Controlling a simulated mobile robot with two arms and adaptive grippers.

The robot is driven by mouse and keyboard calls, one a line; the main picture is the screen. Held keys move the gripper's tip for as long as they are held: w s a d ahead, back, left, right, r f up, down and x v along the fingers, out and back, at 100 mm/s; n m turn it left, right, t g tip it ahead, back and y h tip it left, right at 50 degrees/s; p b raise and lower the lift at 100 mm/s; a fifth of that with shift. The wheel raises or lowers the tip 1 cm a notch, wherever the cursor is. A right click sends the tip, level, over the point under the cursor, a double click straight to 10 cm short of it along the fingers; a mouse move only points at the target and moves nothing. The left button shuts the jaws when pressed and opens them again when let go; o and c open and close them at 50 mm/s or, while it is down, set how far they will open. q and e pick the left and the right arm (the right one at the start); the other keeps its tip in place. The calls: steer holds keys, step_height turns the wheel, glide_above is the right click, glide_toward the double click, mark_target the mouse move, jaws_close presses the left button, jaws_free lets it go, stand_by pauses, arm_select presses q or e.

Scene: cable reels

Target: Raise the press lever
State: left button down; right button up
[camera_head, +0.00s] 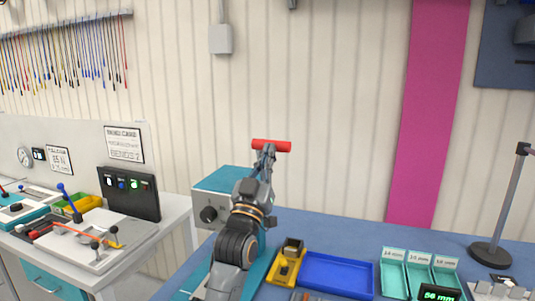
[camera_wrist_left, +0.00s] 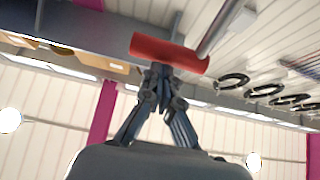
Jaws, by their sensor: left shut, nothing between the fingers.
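The press lever shows as a red cylindrical handle (camera_head: 271,146) lying roughly level, high in front of the striped wall. In the left wrist view the red handle (camera_wrist_left: 155,50) sits across the fingertips, with a grey rod (camera_wrist_left: 222,27) running up and right from its right end. My left gripper (camera_head: 267,154) points upward with its tips directly below the handle. Its fingers (camera_wrist_left: 162,70) are shut with nothing between them. The tips meet or nearly meet the handle's underside; I cannot tell whether they touch. My arm hides the lever's lower part. My right gripper is not in view.
A grey box with a teal top and black knob (camera_head: 208,214) stands left of my arm. Right of it on the blue table are a yellow tray (camera_head: 285,272), a blue tray (camera_head: 335,274) and teal bins (camera_head: 393,277).

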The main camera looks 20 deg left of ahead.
arm_select(q)
steer(key=w+p, duration=0.1)
steer(key=p, duration=0.1)
steer(key=w+r+g+p, duration=0.1)
steer(key=p, duration=0.1)
steer(key=shift+w+r+g, duration=0.25)
steer(key=shift+r+g, duration=0.05)
steer(key=shift+f, duration=0.1)
